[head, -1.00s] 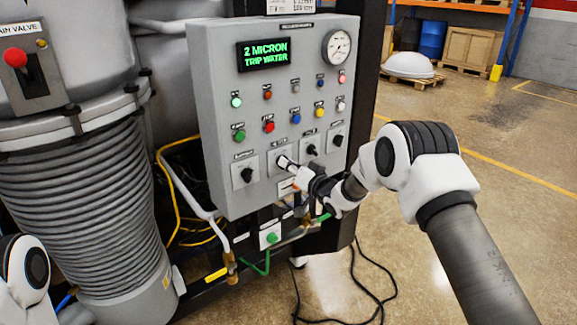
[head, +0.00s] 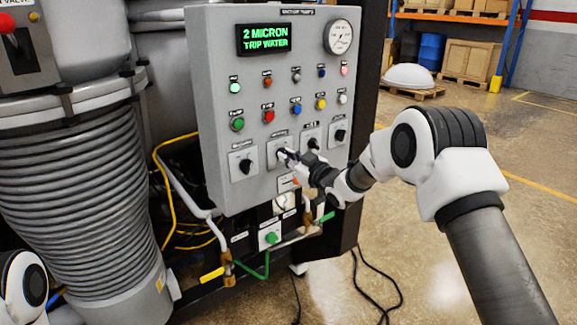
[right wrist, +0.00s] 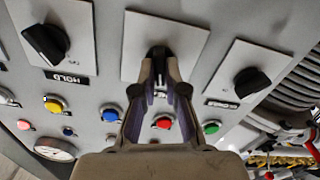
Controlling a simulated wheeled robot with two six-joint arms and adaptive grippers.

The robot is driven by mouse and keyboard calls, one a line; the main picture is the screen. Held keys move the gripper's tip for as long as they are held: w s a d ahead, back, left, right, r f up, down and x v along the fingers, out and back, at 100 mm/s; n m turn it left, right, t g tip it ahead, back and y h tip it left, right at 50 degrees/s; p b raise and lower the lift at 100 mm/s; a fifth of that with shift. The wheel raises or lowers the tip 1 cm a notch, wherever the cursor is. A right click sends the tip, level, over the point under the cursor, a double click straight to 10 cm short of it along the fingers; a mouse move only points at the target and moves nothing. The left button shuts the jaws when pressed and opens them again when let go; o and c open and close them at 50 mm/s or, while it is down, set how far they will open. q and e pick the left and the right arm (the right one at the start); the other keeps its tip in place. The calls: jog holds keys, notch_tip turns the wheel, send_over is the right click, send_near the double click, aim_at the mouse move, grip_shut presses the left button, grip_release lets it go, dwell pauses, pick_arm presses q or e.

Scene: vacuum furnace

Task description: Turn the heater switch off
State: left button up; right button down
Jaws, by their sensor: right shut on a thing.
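The grey control panel (head: 210,110) carries a row of black rotary knobs on white plates. My right gripper (head: 286,157) is at the second knob from the left. In the right wrist view its two fingers (right wrist: 160,85) are shut on this black knob (right wrist: 158,52), one on each side. The knob's label is hidden behind the gripper, so I cannot read whether it is the heater switch. The knob labelled HOLD (right wrist: 45,42) and another knob (right wrist: 250,82) sit on either side, untouched. My left gripper is out of view; only part of the left arm shows.
Coloured buttons and lamps, a green-lit display (head: 264,39) and a round gauge (head: 338,36) are above the knobs. A green button box (head: 270,236) and pipes lie below. A ribbed grey vessel (head: 80,190) stands left. Floor at right is open.

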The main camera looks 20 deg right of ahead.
jog(key=shift+f+n+b, duration=0.1)
jog(key=shift+n+b, duration=0.95)
jog(key=shift+n, duration=0.45)
jog(key=c, duration=1.2)
grip_release()
jog(key=v, duration=1.2)
